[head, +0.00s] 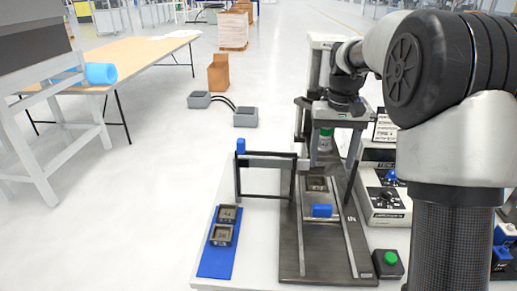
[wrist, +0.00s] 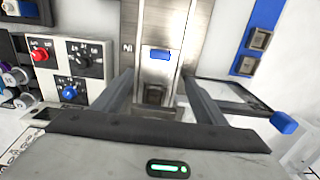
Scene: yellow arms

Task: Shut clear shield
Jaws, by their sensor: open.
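The clear shield (head: 293,181) is a see-through pane in a dark frame. It stands upright at the left edge of the dark machine base, swung out to the left, with a blue knob (head: 240,146) at its outer end. In the wrist view the shield (wrist: 236,96) lies right of my fingers, and its blue knob (wrist: 284,122) is at the lower right. My gripper (wrist: 158,78) is open and empty, pointing down above the machine's metal track. In the head view my gripper (head: 328,165) is right of the shield, apart from the knob.
A blue block (head: 322,210) sits on the track. A blue tray (head: 217,262) with two dark square parts lies at left. A control box (head: 384,195) and a green button (head: 390,258) stand at right. The floor beyond the table's left is open.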

